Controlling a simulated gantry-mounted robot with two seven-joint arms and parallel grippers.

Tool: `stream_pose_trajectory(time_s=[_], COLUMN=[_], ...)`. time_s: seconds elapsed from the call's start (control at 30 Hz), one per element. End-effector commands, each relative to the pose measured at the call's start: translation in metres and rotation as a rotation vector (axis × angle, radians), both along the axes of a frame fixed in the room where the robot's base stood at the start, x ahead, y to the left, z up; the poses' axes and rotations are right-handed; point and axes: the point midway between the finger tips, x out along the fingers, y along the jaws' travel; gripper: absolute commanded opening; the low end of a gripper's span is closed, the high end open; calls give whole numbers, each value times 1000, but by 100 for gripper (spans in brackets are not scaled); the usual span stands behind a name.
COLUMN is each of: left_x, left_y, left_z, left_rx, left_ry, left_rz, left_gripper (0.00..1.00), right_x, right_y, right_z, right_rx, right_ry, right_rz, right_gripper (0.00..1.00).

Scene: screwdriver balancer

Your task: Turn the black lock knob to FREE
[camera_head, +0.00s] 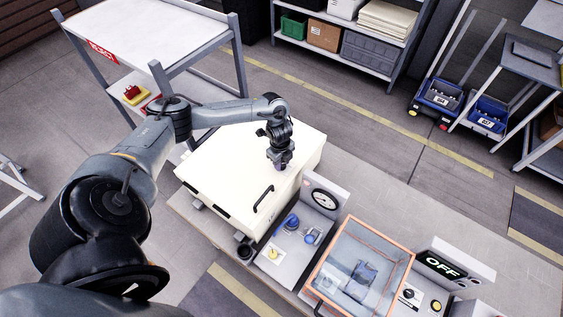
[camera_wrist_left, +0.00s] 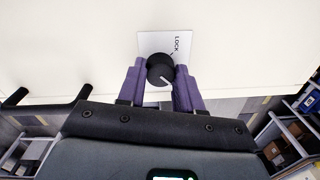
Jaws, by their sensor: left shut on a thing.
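The black lock knob (camera_wrist_left: 160,70) sits on a small white label plate (camera_wrist_left: 150,45) in the left wrist view. The word LOCK shows on the plate at the upper right of the knob. In the head view my left gripper (camera_head: 281,166) reaches down to the cream box (camera_head: 225,165), and the knob is hidden there. My right gripper is not in view.
The cream box has a black handle (camera_head: 263,199) on its front. A dial gauge (camera_head: 325,199), a grey panel with blue parts (camera_head: 288,259), an orange-framed clear case (camera_head: 375,233) and an OFF display (camera_head: 442,264) stand to the right. A white-topped cart (camera_head: 160,35) stands behind.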

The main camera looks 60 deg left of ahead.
Motion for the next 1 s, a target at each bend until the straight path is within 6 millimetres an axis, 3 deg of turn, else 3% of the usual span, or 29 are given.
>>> stream_pose_trajectory(time_s=[0.4,0.43,0.6,1.0], left_x=[0,0,0,1], left_y=[0,0,0,0], left_z=[1,1,0,7], left_rx=[0,0,-1,0], left_ry=[0,0,0,-3], left_rz=[-10,-10,-9,-8], left_gripper=[4,36,60,60], right_x=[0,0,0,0], right_y=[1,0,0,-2], right_z=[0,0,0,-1], right_rx=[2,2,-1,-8], right_ry=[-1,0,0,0], right_rz=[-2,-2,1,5], right_gripper=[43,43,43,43])
